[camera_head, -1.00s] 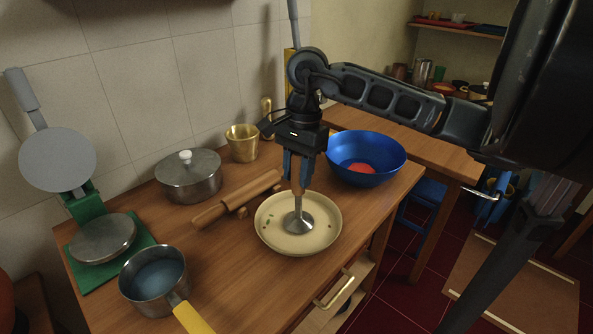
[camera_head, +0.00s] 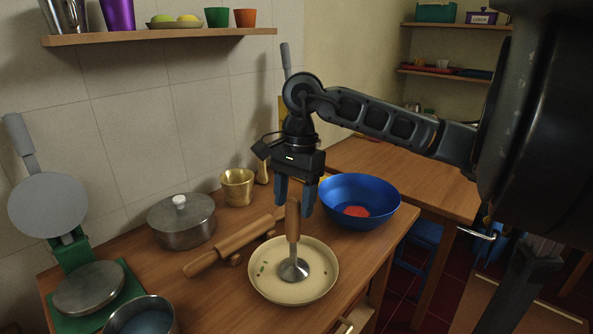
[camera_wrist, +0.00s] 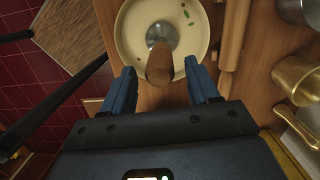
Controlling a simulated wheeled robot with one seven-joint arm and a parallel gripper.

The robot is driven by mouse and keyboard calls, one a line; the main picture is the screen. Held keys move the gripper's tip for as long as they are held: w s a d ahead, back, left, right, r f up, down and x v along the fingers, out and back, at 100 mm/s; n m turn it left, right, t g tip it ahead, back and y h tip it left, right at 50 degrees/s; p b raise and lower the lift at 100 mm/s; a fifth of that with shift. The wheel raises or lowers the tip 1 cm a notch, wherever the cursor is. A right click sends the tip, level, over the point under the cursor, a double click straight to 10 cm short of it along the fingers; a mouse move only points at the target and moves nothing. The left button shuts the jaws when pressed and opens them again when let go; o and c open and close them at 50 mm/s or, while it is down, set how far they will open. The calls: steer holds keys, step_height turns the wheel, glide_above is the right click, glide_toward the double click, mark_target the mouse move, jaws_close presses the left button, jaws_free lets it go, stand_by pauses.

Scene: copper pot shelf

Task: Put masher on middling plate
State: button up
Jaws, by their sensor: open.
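The masher (camera_head: 293,222) has a wooden handle and a round metal foot. It stands upright with its foot on the cream plate (camera_head: 262,287), which has small green and red specks. In the wrist view the masher (camera_wrist: 160,66) is seen from above, with the plate (camera_wrist: 128,30) under it. My gripper (camera_head: 295,205) is open above the plate, its blue fingertips on either side of the handle's top. In the wrist view my gripper (camera_wrist: 163,82) shows a gap between each finger and the handle.
A rolling pin (camera_head: 230,248) lies left of the plate. A lidded pot (camera_head: 182,222) and a brass cup (camera_head: 238,188) stand behind it. A blue bowl (camera_head: 362,190) with something red inside stands at the right. A saucepan (camera_head: 140,318) is at the front left.

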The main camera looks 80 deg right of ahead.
steer(key=r, duration=0.5)
steer(key=d+r+b, duration=0.1)
steer(key=r, duration=0.1)
steer(key=shift+s+r, duration=0.2)
steer(key=shift+r, duration=0.2)
